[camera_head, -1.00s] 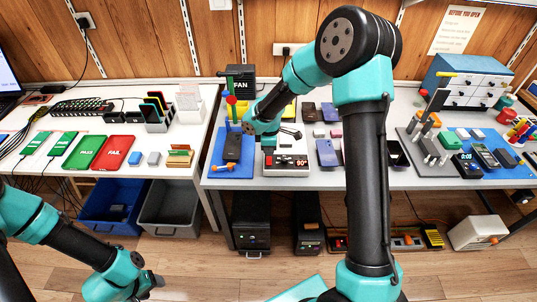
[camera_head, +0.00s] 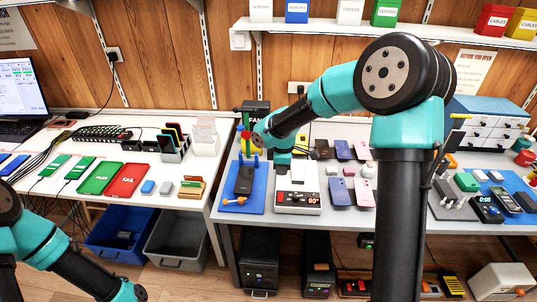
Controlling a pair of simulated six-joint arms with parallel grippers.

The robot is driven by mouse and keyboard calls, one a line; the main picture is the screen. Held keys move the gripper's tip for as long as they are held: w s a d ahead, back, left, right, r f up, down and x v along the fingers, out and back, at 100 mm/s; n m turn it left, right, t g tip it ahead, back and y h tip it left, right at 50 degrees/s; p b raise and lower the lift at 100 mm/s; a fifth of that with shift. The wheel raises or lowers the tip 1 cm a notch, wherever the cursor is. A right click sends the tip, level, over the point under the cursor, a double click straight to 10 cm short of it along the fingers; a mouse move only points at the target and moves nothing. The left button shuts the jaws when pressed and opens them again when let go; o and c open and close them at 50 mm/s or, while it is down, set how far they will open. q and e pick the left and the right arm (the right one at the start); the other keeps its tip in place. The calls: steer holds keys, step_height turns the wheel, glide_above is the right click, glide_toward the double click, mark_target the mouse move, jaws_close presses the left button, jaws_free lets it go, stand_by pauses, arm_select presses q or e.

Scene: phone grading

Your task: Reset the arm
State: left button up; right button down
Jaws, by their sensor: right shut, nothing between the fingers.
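My right arm rises from the bottom of the head view and bends over to the left. Its gripper (camera_head: 283,161) points down just behind the hot plate with the red 90° display (camera_head: 298,197); it is shut, with nothing seen in it. The fingertips are small and partly hidden, so I cannot tell whether they touch anything. My left arm is at the bottom left, low in front of the left table. Its wrist end (camera_head: 128,292) meets the lower edge of the picture, and its fingers are not clearly seen.
A dark phone (camera_head: 244,180) lies on a blue mat (camera_head: 258,205) left of the hot plate. Several phones lie to its right. Green PASS (camera_head: 100,178) and red FAIL (camera_head: 126,180) trays lie on the left table. Bins stand below. A shelf (camera_head: 350,31) with boxes is above.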

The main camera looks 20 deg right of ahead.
steer(key=s+a+f+m+y, duration=0.25)
steer(key=s+f, duration=0.25)
steer(key=f, duration=0.4)
steer(key=s+a+f+m+y, duration=0.1)
steer(key=s+a+f+m, duration=0.25)
steer(key=f, duration=0.55)
steer(key=s+f+m, duration=0.8)
steer(key=s+f, duration=0.1)
steer(key=s, duration=0.4)
steer(key=shift+a+f+m+t, duration=0.2)
steer(key=shift+f+m+t, duration=0.1)
steer(key=shift+t, duration=0.1)
